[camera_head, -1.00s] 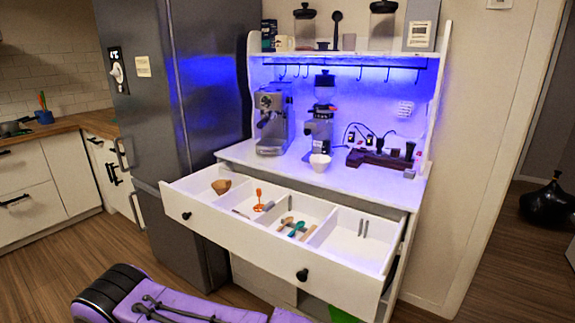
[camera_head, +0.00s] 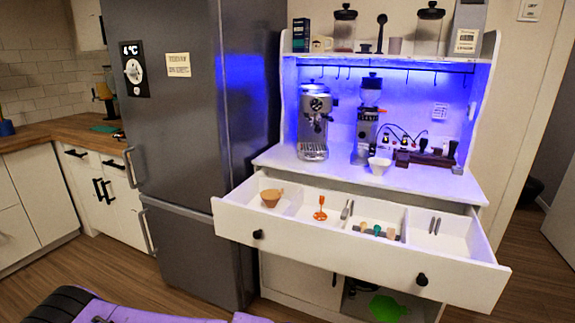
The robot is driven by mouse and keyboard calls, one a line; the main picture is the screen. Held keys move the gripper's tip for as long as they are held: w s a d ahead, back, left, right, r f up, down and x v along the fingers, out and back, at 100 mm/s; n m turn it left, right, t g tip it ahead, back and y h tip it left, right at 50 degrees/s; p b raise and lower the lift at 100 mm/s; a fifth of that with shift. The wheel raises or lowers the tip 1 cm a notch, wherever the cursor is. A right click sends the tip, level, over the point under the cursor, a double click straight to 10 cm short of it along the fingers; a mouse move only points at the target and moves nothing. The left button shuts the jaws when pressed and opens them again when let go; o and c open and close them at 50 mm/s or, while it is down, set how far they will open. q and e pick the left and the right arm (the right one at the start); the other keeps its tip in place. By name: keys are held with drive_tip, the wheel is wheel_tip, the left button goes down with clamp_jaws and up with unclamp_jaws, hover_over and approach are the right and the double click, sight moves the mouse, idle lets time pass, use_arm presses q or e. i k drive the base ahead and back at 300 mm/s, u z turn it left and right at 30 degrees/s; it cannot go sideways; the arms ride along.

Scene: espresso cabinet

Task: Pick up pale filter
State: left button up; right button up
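A pale, white cone-shaped filter (camera_head: 379,166) stands on the white counter (camera_head: 420,184) of the espresso cabinet, in front of the grinder (camera_head: 367,125). An orange-brown cup-shaped filter (camera_head: 270,198) with a small handle lies in the left compartment of the open drawer (camera_head: 330,240). Neither of my grippers shows in the view. Part of my purple arm crosses the bottom left, away from the filters.
The drawer juts out below the counter and holds an orange tool (camera_head: 320,209) and several small utensils. An espresso machine (camera_head: 313,125) stands left of the grinder, a dark wooden stand (camera_head: 425,158) right. A grey fridge (camera_head: 175,100) borders the left side.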

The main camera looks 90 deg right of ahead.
sight(379, 165)
drive_tip(key=z, duration=4.8)
drive_tip(key=k, duration=0.35)
drive_tip(key=u, duration=0.4)
